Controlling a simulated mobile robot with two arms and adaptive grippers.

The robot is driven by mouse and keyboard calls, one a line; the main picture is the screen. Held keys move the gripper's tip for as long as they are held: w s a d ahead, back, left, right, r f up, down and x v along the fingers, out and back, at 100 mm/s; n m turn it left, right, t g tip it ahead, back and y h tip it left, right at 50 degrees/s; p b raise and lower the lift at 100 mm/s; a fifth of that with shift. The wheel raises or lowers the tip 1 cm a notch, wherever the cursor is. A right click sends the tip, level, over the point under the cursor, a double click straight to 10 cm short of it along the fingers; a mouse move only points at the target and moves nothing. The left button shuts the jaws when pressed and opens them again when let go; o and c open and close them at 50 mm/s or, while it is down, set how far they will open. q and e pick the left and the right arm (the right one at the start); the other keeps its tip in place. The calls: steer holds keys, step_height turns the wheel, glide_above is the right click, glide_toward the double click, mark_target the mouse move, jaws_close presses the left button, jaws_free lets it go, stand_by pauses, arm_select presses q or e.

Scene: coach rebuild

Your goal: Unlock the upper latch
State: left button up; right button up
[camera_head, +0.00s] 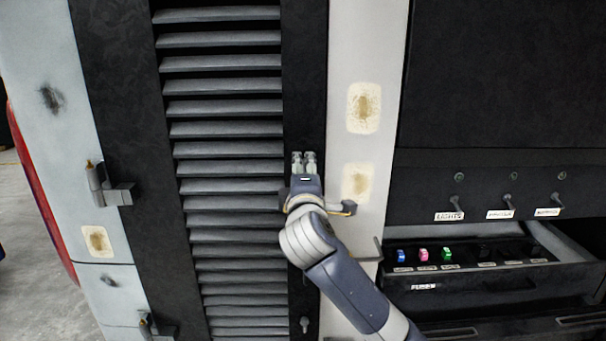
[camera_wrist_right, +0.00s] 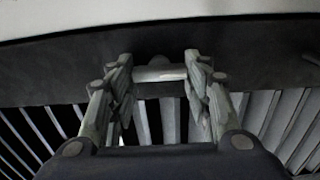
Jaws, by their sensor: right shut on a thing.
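My right gripper (camera_head: 304,158) is in front of the dark strip along the right edge of the louvred panel (camera_head: 225,131). In the right wrist view its two fingers (camera_wrist_right: 160,64) are on either side of a short pale bar, the upper latch (camera_wrist_right: 161,74), and are shut on it. The bar lies crosswise between the fingertips, against a dark strip. In the head view my gripper and wrist hide most of the latch. A small lower knob (camera_head: 304,325) sits further down the same strip. My left gripper is not in view.
Hinges (camera_head: 119,194) sit on the panel's left side. To the right, an open drawer (camera_head: 480,287) labelled FUSES holds blue, pink and green fuses (camera_head: 446,253). Above it are several small switches (camera_head: 508,201).

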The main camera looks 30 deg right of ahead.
steer(key=o, duration=1.1)
steer(key=shift+s, duration=0.1)
steer(key=v, duration=1.2)
steer(key=shift+d, duration=0.1)
